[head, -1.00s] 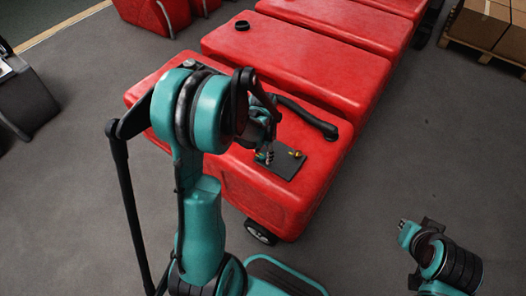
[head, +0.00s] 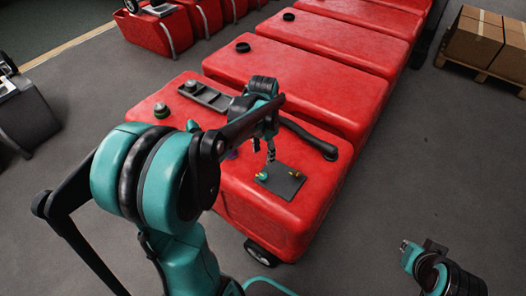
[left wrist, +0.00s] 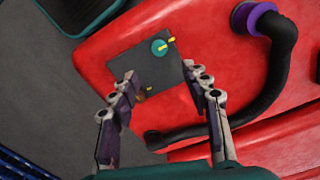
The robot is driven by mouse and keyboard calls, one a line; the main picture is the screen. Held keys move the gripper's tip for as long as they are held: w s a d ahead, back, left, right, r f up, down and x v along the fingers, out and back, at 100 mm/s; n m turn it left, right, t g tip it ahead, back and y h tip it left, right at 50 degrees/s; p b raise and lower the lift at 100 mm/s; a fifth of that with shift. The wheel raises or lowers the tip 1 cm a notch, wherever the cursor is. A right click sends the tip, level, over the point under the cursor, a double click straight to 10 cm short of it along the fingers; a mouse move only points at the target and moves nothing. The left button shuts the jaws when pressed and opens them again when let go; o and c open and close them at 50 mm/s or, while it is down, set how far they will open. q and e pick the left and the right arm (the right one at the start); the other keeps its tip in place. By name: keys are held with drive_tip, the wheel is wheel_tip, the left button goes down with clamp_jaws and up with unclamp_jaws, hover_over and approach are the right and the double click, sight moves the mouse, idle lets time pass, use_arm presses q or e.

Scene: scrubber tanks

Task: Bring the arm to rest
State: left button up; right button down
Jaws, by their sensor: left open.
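My left arm reaches in from the left over the nearest red tank (head: 290,220). My left gripper (head: 270,155) hangs above the tank top, pointing down, beside a dark square plate (head: 287,184) with small yellow and teal fittings. In the left wrist view the open fingers (left wrist: 160,72) have a clear gap between them, with the plate (left wrist: 135,55) below. A teal disc (left wrist: 159,47) with a yellow pin lies on the plate. Nothing shows held. My right gripper (head: 405,247) is at the lower right, over the floor; its fingers are too small to read.
A black hose (head: 310,138) lies on the tank right of my gripper; its purple collar (left wrist: 260,18) shows in the wrist view. Boxes (head: 475,38) stand far right.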

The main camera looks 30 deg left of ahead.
idle(0.3)
use_arm(q)
drive_tip(key=s+d+r+n+t, duration=0.4)
drive_tip(key=s+d+t, duration=0.3)
drive_tip(key=s+d, duration=0.3)
drive_tip(key=shift+s+d+r, duration=0.4)
drive_tip(key=shift+s+r, duration=0.1)
drive_tip(key=shift+s, duration=0.1)
